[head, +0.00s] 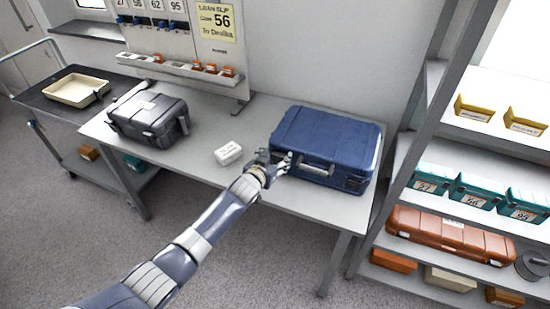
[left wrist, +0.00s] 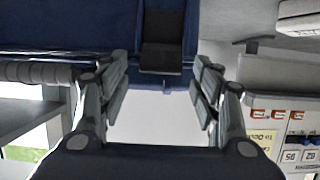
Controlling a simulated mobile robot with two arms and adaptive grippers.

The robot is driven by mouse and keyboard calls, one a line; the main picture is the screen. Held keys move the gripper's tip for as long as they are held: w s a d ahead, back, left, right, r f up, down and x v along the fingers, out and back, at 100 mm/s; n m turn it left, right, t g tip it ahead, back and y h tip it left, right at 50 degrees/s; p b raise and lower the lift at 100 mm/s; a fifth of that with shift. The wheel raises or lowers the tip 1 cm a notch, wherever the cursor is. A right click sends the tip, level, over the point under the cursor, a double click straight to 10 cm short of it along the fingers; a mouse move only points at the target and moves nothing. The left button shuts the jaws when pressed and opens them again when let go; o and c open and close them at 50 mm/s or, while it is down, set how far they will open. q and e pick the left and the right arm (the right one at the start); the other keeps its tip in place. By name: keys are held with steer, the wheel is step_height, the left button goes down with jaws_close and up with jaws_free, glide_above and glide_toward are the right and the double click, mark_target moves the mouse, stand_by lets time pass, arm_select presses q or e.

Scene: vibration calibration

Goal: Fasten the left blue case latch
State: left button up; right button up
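The blue case (head: 328,140) lies on the table with its lid down, its handle on the front side. In the left wrist view the case (left wrist: 60,25) fills the top, with the grey handle (left wrist: 40,72) at the left. The dark left latch (left wrist: 163,40) shows there, centred between my fingertips. My left gripper (head: 281,160) is at the left part of the case's front, beside the handle. In the left wrist view my left gripper (left wrist: 161,85) is open, with nothing held between its fingers. I cannot tell whether the latch is fastened. My right gripper is not in view.
A dark grey case (head: 149,117) and a small white box (head: 228,153) stand on the table (head: 205,175) to the left. A panel board (head: 180,35) stands behind. A shelf rack with teal boxes (head: 475,190) and an orange case (head: 450,235) is close on the right.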

arm_select(q)
steer(key=v, duration=1.2)
stand_by(0.3)
steer(key=shift+r, duration=0.1)
stand_by(0.3)
